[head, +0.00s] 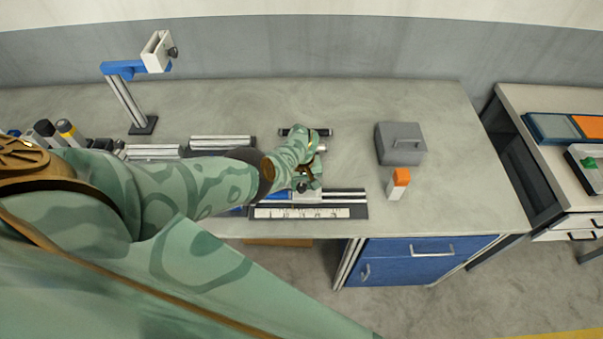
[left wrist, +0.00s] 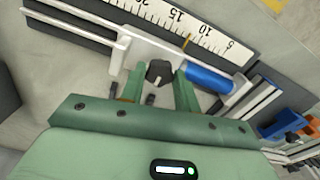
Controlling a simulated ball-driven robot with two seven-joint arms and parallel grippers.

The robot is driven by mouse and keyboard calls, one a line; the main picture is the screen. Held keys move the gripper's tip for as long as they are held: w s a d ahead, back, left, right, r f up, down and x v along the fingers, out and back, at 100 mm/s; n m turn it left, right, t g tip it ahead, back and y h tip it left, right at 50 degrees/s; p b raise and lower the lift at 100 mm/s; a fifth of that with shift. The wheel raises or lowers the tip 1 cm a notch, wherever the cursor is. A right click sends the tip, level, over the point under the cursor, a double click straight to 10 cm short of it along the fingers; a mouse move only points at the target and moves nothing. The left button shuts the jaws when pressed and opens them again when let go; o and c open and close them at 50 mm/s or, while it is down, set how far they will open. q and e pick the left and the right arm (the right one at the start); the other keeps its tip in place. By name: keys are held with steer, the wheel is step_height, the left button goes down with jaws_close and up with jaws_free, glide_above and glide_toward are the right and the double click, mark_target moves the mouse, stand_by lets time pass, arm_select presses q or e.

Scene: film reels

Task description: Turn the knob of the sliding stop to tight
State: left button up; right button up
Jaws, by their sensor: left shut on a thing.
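The sliding stop is a pale block (left wrist: 140,46) on the rail beside a ruler (head: 310,212) in the head view. Its dark knob (left wrist: 159,73) sits between the green fingers of my left gripper (left wrist: 160,88) in the left wrist view. The knob has a light pointer mark. The gripper is shut on the knob. In the head view my left gripper (head: 306,186) is over the rail and hides most of the stop. I cannot read any tight marking. My right gripper is not in view.
A blue cylinder (left wrist: 209,79) lies close beside the fingers. A grey box (head: 401,145) and a white block with an orange top (head: 398,184) stand to the right on the bench. A clamp stand (head: 128,100) is at the back left. The bench's back middle is clear.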

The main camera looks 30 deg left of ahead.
arm_select(q)
steer(key=o, duration=1)
steer(key=shift+c, duration=0.2)
step_height(320, 180, up, 12)
steer(key=p, duration=1.1)
step_height(320, 180, up, 4)
glide_above(301, 187)
steer(key=shift+d+r, duration=0.1)
steer(key=shift+r, duration=0.1)
